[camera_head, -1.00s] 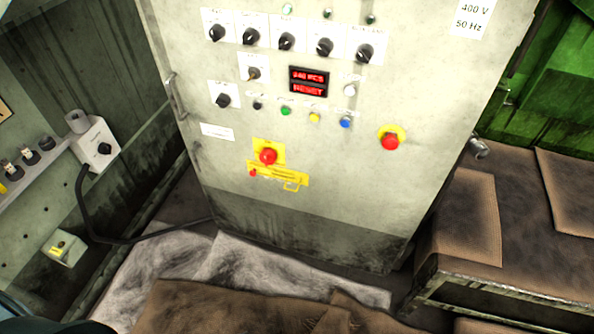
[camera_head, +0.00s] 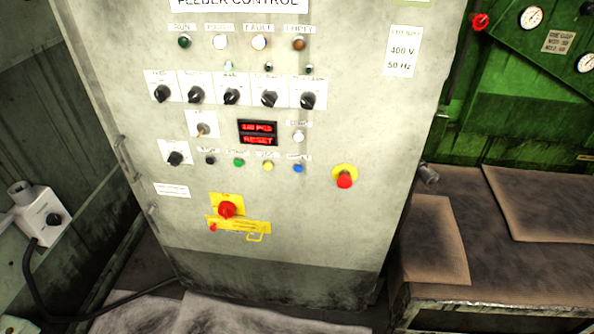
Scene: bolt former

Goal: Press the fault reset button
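The feeder control cabinet (camera_head: 340,230) stands in front of me, upright and slightly tilted in the view. A row of small buttons shows black (camera_head: 210,160), green (camera_head: 239,162), yellow (camera_head: 268,166) and blue (camera_head: 298,168); their labels are too blurred to read surely. A white button (camera_head: 299,135) sits right of the red-lit display (camera_head: 258,133), whose lower line reads RESET. Which button is the fault reset I cannot tell. An indicator lamp (camera_head: 259,43) sits under a label that reads FAULT. Neither gripper is in view.
A red mushroom button (camera_head: 344,178) on yellow and a red rotary switch (camera_head: 228,209) on a yellow plate sit lower on the cabinet. A bench with brown mats (camera_head: 437,240) stands right. A grey switch box (camera_head: 40,215) with a cable is left.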

